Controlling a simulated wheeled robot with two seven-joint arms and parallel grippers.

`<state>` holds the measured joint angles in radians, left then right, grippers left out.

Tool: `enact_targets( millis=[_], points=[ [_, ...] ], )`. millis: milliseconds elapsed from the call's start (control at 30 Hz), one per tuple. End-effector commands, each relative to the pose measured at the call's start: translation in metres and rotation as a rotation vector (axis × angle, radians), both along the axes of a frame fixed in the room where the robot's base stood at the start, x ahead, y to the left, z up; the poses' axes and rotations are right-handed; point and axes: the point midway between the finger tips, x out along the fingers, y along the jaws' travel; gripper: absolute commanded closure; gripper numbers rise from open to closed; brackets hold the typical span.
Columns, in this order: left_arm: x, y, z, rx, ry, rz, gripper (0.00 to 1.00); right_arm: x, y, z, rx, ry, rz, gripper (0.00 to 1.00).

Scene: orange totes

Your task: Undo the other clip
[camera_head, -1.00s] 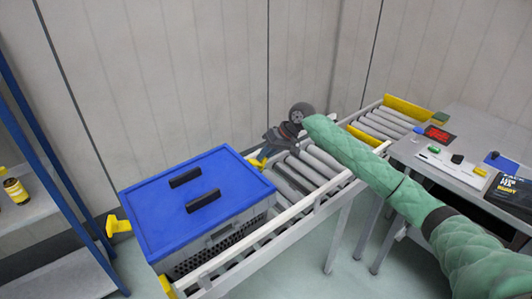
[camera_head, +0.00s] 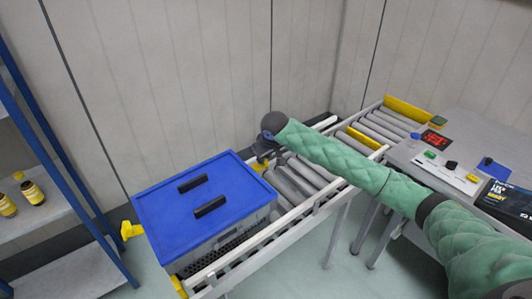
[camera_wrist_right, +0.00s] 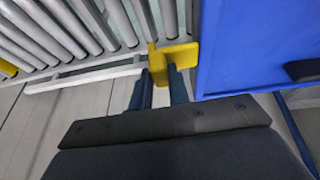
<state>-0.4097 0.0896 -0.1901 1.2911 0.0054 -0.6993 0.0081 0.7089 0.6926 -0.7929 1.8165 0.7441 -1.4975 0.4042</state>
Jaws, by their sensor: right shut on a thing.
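A grey tote (camera_head: 228,238) with a blue lid (camera_head: 205,225) sits on the roller conveyor. One yellow clip (camera_head: 131,230) sticks out at the lid's left side. The other yellow clip (camera_head: 258,164) is at the lid's right side, partly hidden behind my gripper. My right gripper (camera_head: 262,156) is at that clip, reaching in from above. In the right wrist view the gripper's two dark fingers (camera_wrist_right: 160,78) are closed on the yellow clip (camera_wrist_right: 178,54), right beside the edge of the blue lid (camera_wrist_right: 245,50). My left gripper is not in view.
The lid carries two black handles (camera_head: 210,206). Conveyor rollers (camera_head: 300,178) lie bare right of the tote. A side table (camera_head: 450,160) with small items stands at the right. A shelf (camera_head: 45,205) with bottles (camera_head: 32,192) stands at the left. The wall is close behind.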

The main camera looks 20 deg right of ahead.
Motion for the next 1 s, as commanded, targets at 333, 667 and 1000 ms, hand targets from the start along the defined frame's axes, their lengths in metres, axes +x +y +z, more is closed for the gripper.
enact_targets(
  millis=[333,667,1000],
  points=[
    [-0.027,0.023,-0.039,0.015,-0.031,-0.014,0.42,-0.005,0.014,0.011,-0.255,-0.091,0.002,1.0],
    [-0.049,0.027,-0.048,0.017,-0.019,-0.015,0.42,-0.008,0.022,0.013,-0.418,-0.15,0.001,1.0],
    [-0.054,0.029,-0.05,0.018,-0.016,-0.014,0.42,-0.009,0.024,0.013,-0.47,-0.168,-0.001,1.0]
  ],
)
